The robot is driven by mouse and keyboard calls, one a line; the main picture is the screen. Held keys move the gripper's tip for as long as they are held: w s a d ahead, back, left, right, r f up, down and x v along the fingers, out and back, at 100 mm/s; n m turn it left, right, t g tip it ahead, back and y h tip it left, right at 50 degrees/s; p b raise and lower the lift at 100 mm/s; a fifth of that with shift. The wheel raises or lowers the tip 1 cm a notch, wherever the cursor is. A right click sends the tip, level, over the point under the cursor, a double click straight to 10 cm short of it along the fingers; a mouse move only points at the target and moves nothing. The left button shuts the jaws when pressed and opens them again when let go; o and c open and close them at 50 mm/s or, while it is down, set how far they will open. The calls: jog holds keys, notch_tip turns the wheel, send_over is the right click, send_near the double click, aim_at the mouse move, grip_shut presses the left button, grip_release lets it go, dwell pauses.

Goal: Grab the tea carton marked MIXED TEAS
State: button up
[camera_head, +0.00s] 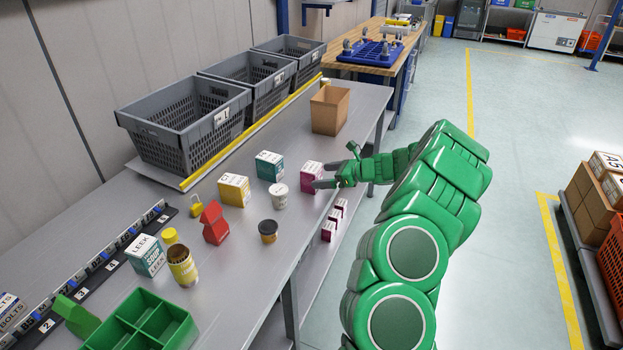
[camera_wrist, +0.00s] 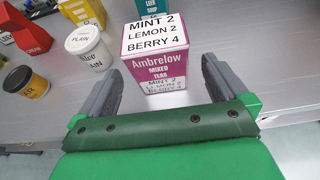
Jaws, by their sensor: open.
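The tea carton (camera_wrist: 155,58) is a magenta and white box that reads "Ambrelow MIXED TEAS", with "MINT 2, LEMON 2, BERRY 4" on its top. It stands upright on the table near the front edge, and in the head view it is the magenta box (camera_head: 311,176) at the tip of my gripper (camera_head: 334,174). In the wrist view my gripper (camera_wrist: 160,92) is open, with one finger on each side of the carton's near face. The carton's lower front lies between the fingers, with gaps on both sides.
A white tub (camera_wrist: 88,46) stands left of the carton, with a dark-lidded jar (camera_wrist: 27,80) farther left. A teal box (camera_head: 269,166) and a yellow box (camera_head: 234,189) stand behind. A cardboard box (camera_head: 329,110) and grey crates (camera_head: 185,128) are farther back. Small magenta boxes (camera_head: 335,219) sit on a lower shelf.

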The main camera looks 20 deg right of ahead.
aim_at(319, 175)
jog(key=shift+r+x, duration=0.15)
jog(key=shift+x, duration=1.2)
jog(key=shift+r+x, duration=0.1)
jog(key=shift+x, duration=1.2)
jog(key=shift+a, duration=0.1)
jog(key=c, duration=1.1)
